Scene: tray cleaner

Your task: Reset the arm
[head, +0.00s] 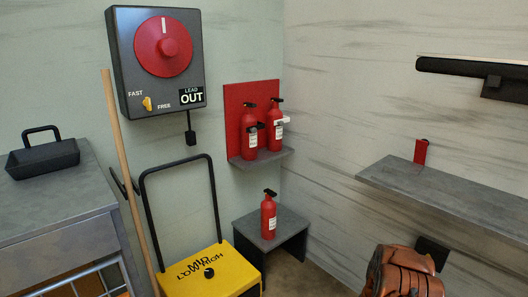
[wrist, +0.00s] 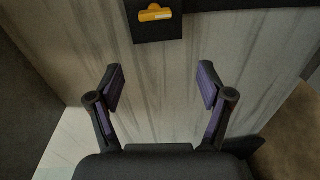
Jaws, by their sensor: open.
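My gripper (wrist: 160,88) shows in the wrist view with its two fingers spread wide apart and nothing between them. It faces a pale streaked surface. A dark panel (wrist: 158,30) with a small orange-yellow piece (wrist: 155,13) on it lies beyond the fingertips at the top. In the head view the gripper itself is not visible; a copper-coloured part at the bottom right looks like my own arm.
A grey shelf (head: 450,188) juts from the right wall. Red extinguishers stand on a red-backed wall shelf (head: 262,158) and a low table (head: 285,222). A yellow cart (head: 215,262), wooden pole (head: 127,165), grey wall box (head: 125,60) and counter (head: 60,205) with black tray (head: 42,158) are left.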

